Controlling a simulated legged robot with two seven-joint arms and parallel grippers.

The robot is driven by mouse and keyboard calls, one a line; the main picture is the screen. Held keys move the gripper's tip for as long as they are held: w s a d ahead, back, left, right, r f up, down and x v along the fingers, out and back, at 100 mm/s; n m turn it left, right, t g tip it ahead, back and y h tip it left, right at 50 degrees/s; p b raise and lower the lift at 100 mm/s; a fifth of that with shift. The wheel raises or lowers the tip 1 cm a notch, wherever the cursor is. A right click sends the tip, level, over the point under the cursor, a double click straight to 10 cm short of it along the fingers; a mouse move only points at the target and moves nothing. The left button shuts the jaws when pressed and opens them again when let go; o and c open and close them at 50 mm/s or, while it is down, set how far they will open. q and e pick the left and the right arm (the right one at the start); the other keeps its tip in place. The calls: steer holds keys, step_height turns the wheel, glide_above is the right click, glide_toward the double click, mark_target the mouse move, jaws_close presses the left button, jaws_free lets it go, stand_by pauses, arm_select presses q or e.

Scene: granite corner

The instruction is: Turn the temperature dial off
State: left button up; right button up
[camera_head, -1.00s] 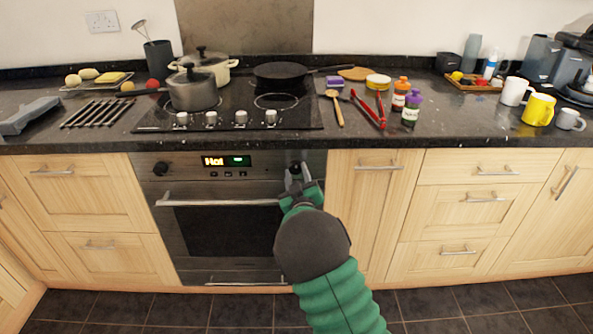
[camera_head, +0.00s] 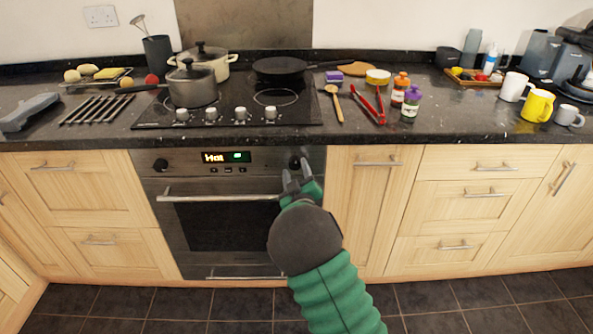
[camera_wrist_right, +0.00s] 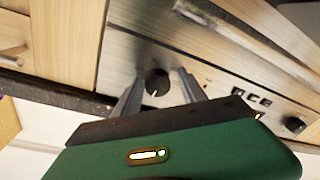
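The oven (camera_head: 225,215) has a black dial at each end of its front panel. The right dial (camera_head: 294,163) is just beyond the fingertips of my right gripper (camera_head: 296,171). In the right wrist view, this round black dial (camera_wrist_right: 157,82) with a pale pointer mark sits between the two spread fingers. The gripper (camera_wrist_right: 160,85) is open, and I cannot tell whether either finger touches the dial. The left dial (camera_head: 160,165) stands free. The display (camera_head: 226,157) between the dials is lit, with orange text like "Hot" and a green part. My left gripper is not in view.
The oven handle (camera_head: 220,197) runs below the panel, near my right gripper. The dark worktop (camera_head: 350,135) overhangs above. A hob with several knobs, a pot (camera_head: 192,88) and a pan (camera_head: 280,68) is on top. Wooden cupboards flank the oven.

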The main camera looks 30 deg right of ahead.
steer(key=shift+o, duration=0.7)
steer(key=shift+r, duration=0.2)
steer(key=shift+s, duration=0.2)
steer(key=p+v, duration=0.2)
steer(key=v, duration=1.4)
steer(key=shift+s+p, duration=0.2)
steer(key=shift+p, duration=0.2)
steer(key=shift+a, duration=0.1)
